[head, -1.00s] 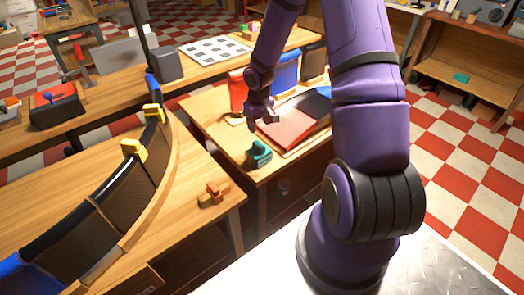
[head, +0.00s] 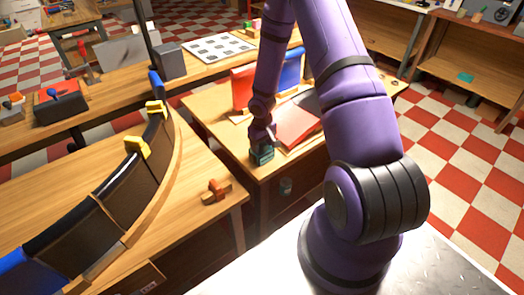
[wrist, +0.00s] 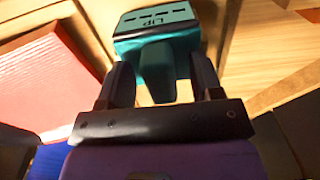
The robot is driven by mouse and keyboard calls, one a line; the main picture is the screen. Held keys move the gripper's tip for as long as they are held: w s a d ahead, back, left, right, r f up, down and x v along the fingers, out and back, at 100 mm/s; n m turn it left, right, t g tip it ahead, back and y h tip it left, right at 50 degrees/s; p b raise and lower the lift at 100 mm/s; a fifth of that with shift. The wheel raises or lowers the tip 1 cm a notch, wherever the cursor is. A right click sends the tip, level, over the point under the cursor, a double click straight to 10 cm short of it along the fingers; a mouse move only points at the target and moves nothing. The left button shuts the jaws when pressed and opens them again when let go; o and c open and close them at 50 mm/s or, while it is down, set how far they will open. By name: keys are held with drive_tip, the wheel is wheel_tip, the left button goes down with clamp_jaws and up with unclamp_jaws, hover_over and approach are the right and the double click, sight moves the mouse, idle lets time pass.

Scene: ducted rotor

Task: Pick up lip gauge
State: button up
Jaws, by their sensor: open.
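The lip gauge (wrist: 155,24) is a teal block with "LIP" lettering and dark marks on its top face, seen in the wrist view. In the head view the gauge (head: 262,155) sits near the front corner of the middle wooden table, partly hidden by my gripper. My gripper (wrist: 160,82) is open, with one finger on each side of the gauge's narrower teal part. I cannot tell whether the fingers touch it. In the head view my gripper (head: 262,140) is right over the gauge, pointing down.
A red folder-like panel (head: 294,124) lies just right of the gauge, with upright red (head: 242,88) and blue (head: 291,68) panels behind. The left table holds a curved dark segmented wall (head: 95,205) with yellow clamps and an orange-brown block (head: 216,191).

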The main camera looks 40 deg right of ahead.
drive_tip(key=shift+f, duration=0.1)
drive_tip(key=c, duration=1.1)
drive_tip(key=shift+o, duration=0.2)
wheel_tip(320, 180, up, 15)
idle(0.5)
